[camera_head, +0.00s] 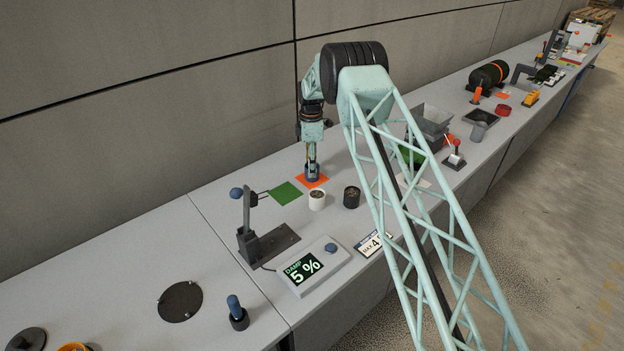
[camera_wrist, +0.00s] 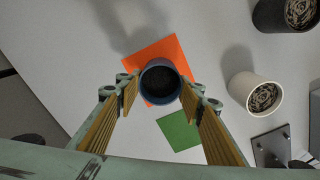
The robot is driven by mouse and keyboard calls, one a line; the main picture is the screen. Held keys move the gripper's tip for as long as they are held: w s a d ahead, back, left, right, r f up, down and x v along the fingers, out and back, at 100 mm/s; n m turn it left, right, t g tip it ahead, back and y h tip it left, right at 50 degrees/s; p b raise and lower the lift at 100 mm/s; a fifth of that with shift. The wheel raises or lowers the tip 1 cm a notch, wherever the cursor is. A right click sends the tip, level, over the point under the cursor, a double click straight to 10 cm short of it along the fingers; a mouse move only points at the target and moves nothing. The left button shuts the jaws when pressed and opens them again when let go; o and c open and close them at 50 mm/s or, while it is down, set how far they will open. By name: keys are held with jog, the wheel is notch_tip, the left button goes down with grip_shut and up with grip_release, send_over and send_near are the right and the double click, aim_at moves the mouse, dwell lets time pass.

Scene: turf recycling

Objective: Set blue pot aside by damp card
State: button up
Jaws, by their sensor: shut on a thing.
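The blue pot (camera_head: 312,171) is between the fingertips of my gripper (camera_head: 312,160), which is shut on it. In the wrist view the pot (camera_wrist: 161,84) is seen from above, with dark contents, and my gripper (camera_wrist: 160,92) has a finger at each side. The pot is upright over the orange card (camera_head: 318,182), which also shows around it in the wrist view (camera_wrist: 150,54). I cannot tell whether its base touches the card. A green card (camera_head: 286,194) lies beside the orange one.
A white pot (camera_head: 317,202) and a black pot (camera_head: 351,198) stand close by. A meter (camera_head: 312,266) reads "DAMP 5 %", next to a probe stand (camera_head: 262,243). A "MAX 4" sign (camera_head: 373,244) lies to its right. The bench is bare left of the cards.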

jog(key=shift+f, duration=0.2)
jog(key=o, duration=1)
jog(key=shift+c, duration=0.2)
jog(key=shift+o, duration=0.2)
jog(key=shift+o, duration=1.4)
jog(key=shift+r, duration=0.15)
notch_tip(320, 180, up, 12)
